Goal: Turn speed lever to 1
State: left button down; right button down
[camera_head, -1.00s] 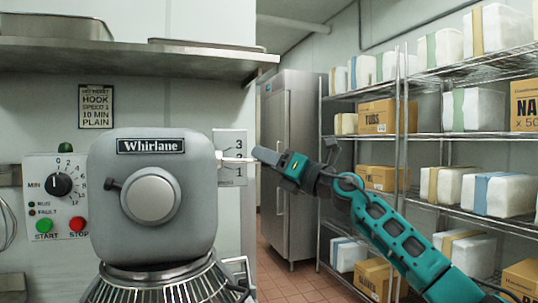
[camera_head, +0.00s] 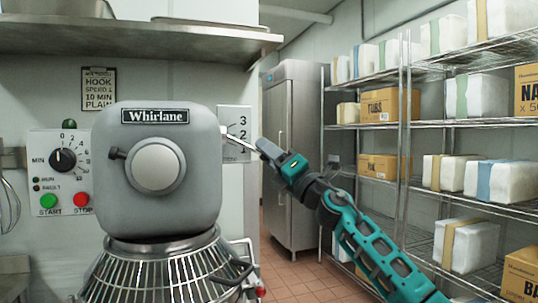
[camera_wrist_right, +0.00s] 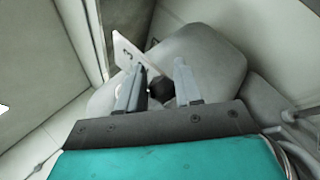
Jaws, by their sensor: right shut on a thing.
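The grey mixer head (camera_head: 156,215) carries a Whirlane label. Beside it is a white number plate (camera_head: 236,115) with 3 above 2; the lower part is partly covered and hard to read. The speed lever (camera_head: 240,139) shows as a thin pale rod, sloping down and right across the plate to my right gripper (camera_head: 260,148). In the right wrist view, a dark knob (camera_wrist_right: 160,89) sits between the two fingers of my right gripper (camera_wrist_right: 160,68), which is shut on it. My left gripper is not in view.
A control panel (camera_head: 60,172) with a dial and start and stop buttons is on the wall left of the mixer. A wire bowl guard (camera_head: 160,275) is below the head. A steel fridge (camera_head: 292,160) and loaded shelves (camera_head: 440,130) stand behind my right arm.

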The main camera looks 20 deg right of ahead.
jog(key=shift+a+f, duration=0.2)
jog(key=c, duration=1)
grip_release()
jog(key=shift+o, duration=0.7)
jog(key=shift+r, duration=0.15)
jog(key=shift+s+d, duration=0.2)
jog(key=b+v, duration=0.1)
jog(key=v, duration=1.1)
jog(key=shift+s, duration=0.15)
jog(key=shift+d+f, duration=0.1)
jog(key=shift+f, duration=0.15)
